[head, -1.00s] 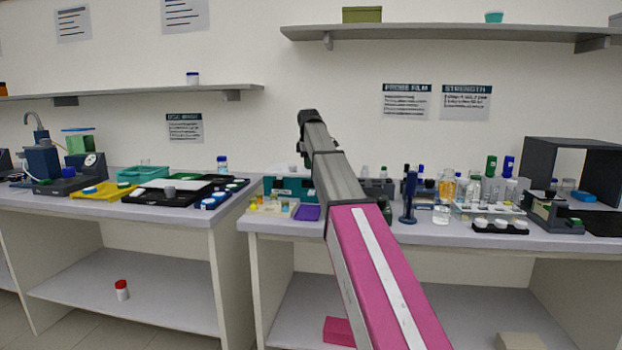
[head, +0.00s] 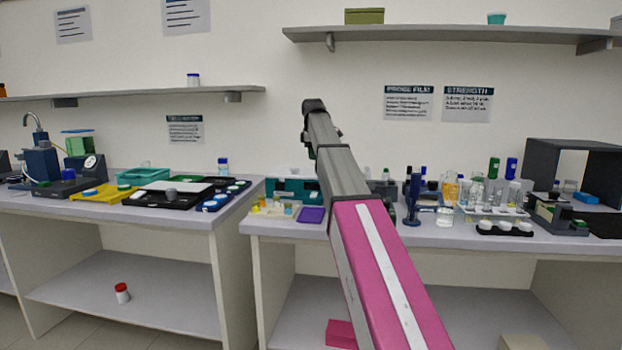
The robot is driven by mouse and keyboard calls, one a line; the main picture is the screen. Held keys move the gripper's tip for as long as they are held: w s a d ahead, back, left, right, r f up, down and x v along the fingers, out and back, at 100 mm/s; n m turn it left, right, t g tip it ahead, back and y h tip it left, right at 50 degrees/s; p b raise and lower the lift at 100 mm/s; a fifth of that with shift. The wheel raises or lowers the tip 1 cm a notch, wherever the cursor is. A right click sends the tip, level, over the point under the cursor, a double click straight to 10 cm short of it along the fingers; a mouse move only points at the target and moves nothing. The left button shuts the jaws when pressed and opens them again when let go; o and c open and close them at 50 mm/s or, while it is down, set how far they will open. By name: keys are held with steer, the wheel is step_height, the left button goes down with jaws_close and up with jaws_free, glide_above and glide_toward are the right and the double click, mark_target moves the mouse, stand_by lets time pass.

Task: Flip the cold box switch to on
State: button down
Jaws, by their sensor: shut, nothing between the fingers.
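A teal box (head: 281,187) stands at the back of the right bench, left of my arm. It may be the cold box, but I cannot tell for certain. Small pale details show on its front, and no switch can be made out. My arm rises from the bottom of the head view and passes in front of the box's right side. My gripper's fingers cannot be seen; they are hidden behind the arm or out of view.
A purple pad (head: 312,215) and a tray of small vials (head: 272,208) lie before the teal box. A dark blue stand (head: 413,198), bottles and a tube rack crowd the right bench. A dark open-fronted enclosure (head: 540,150) stands far right. A gap separates the benches.

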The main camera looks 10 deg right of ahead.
steer(key=shift+s+d, duration=0.1)
steer(key=shift+f, duration=0.1)
glide_toward(315, 193)
steer(key=f, duration=0.2)
steer(key=w+f, duration=0.1)
steer(key=f, duration=0.4)
steer(key=shift+w+d+f, duration=0.15)
steer(key=shift+w+f, duration=0.05)
steer(key=shift+w, duration=0.15)
steer(key=shift+w+f, duration=0.1)
steer(key=shift+f, duration=0.25)
steer(key=shift+s, duration=0.2)
